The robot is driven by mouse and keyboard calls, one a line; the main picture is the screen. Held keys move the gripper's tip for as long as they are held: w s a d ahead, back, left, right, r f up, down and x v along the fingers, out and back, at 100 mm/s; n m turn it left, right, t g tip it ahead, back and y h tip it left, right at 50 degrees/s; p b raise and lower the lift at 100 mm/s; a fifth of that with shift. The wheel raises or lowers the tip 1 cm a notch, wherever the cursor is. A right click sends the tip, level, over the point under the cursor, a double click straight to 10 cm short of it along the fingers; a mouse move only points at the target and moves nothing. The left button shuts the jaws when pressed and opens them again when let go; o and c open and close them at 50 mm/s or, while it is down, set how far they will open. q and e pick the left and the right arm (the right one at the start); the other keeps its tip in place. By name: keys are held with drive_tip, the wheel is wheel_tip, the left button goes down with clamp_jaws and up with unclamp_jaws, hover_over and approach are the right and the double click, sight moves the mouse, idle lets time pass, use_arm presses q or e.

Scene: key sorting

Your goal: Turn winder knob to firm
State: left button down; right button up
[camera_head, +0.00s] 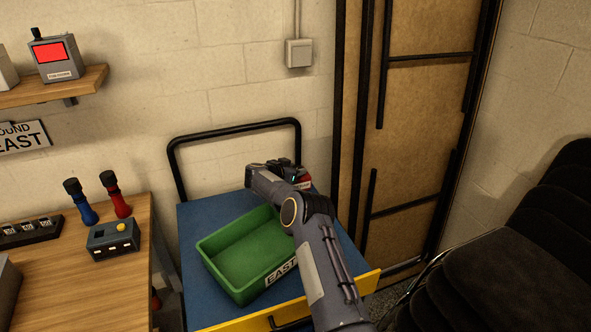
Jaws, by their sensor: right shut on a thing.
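My right arm reaches in from the bottom to the back of a blue-topped cart (190,232). My right gripper (291,172) is there, small and partly hidden by its own wrist. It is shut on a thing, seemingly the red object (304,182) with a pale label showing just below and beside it. Most of that object is hidden, and I cannot make out a knob or a setting on it. A grey box with a yellow knob (121,227) stands on the wooden table, away from the gripper. My left gripper is not in view.
A green tray (204,252) labelled EAST sits empty on the cart, beside my right arm. The cart's black handle (235,127) rises behind. Blue and red torch-like things (115,195) stand on the wooden table (75,290). A dark chair (530,250) is at right.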

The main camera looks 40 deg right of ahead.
drive_tip(key=shift+f+m+g+b, duration=0.15)
drive_tip(key=shift+m+g+b, duration=0.2)
drive_tip(key=shift+m+g, duration=0.05)
idle(0.4)
drive_tip(key=o, duration=1)
drive_tip(key=shift+c, duration=0.2)
drive_tip(key=v, duration=0.7)
drive_tip(key=shift+a, duration=0.4)
drive_tip(key=shift+w+r, duration=0.15)
drive_tip(key=shift+r, duration=0.1)
